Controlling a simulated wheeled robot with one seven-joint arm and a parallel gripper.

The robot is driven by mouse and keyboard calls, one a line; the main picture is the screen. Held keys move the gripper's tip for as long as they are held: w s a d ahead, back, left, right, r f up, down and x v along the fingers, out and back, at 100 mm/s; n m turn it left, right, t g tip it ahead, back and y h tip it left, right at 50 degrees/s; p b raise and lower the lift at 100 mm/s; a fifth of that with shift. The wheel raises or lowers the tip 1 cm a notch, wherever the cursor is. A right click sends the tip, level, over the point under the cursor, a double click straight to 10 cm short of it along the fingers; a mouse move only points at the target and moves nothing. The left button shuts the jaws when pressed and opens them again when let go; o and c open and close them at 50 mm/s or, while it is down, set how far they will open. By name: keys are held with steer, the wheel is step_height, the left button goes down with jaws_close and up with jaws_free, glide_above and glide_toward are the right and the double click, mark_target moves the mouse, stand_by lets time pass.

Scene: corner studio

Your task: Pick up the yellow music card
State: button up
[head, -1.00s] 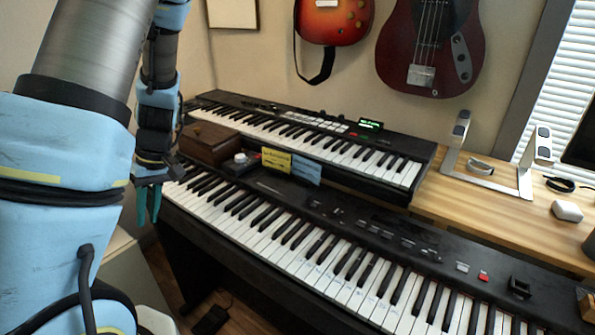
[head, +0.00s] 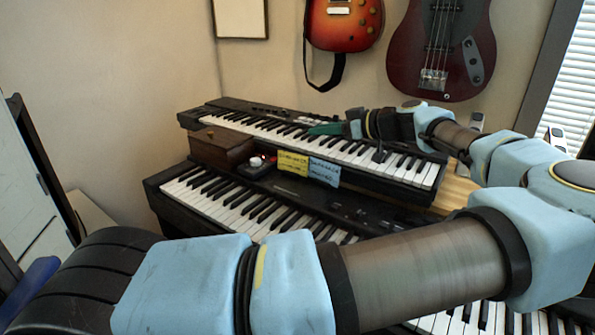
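The yellow music card (head: 292,163) stands upright, leaning back, near the rear of the lower keyboard and in front of the upper keyboard. A light blue card (head: 324,172) stands directly to its right, and their edges look close or touching. My gripper (head: 322,130) has teal fingers and points left. In the picture it is above and a little right of the yellow card, in front of the upper keyboard's keys, apart from the card. The fingers overlap from this side, so their gap is hidden. No card shows in them.
A brown wooden box (head: 220,147) and a small black device with a knob (head: 256,163) stand left of the cards. The upper keyboard (head: 400,172) rises behind them. The lower keyboard (head: 205,205) lies in front. Guitars hang on the wall above.

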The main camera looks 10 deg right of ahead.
steer(key=p, duration=0.1)
glide_toward(298, 155)
steer(key=x, duration=0.2)
steer(key=shift+w+a, duration=0.2)
steer(key=shift+w, duration=0.05)
steer(key=shift+w+a, duration=0.5)
steer(key=shift+p+x, duration=0.9)
steer(key=shift+x, duration=2.15)
steer(key=shift+f, duration=0.15)
jaws_close()
